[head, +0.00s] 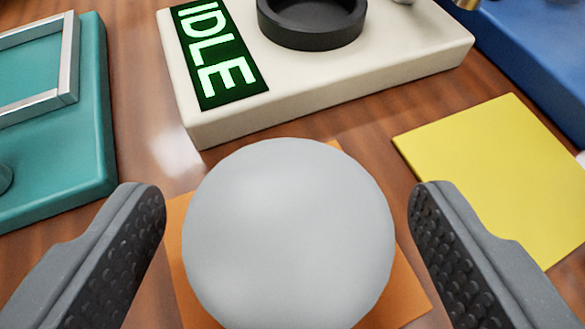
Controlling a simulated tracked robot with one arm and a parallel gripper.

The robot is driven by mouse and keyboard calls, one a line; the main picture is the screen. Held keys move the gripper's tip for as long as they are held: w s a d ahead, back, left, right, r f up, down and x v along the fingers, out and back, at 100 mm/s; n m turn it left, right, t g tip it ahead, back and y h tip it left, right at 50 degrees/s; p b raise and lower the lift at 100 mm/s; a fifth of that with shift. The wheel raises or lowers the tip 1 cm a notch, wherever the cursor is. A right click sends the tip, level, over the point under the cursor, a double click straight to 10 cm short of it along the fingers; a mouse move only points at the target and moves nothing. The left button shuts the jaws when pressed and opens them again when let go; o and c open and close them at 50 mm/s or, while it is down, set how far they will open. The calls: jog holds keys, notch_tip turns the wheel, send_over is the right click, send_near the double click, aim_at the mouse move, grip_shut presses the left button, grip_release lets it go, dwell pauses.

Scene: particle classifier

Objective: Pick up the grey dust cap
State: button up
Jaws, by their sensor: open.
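The grey dust cap (288,235) is a smooth, round, pale grey piece in the lower middle of the head view. It appears over an orange square (405,287), most of which it hides. My gripper (288,205) is open, with one dark, studded finger on each side of the cap. A gap shows between the cap and each finger, so neither touches it in the picture. The cap's underside is hidden.
A cream device (330,95) with a green "IDLE" display (218,55) and a dark round cup (311,22) stands behind the cap. A teal device (85,130) is left, a yellow square (500,170) right, a blue object (530,45) far right. Bare wood (150,150) shows between.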

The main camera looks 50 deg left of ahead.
jog(key=shift+w+a+f, duration=0.25)
jog(key=shift+w+a, duration=0.15)
jog(key=c, duration=1)
jog(key=shift+c, duration=0.2)
jog(key=shift+r, duration=0.1)
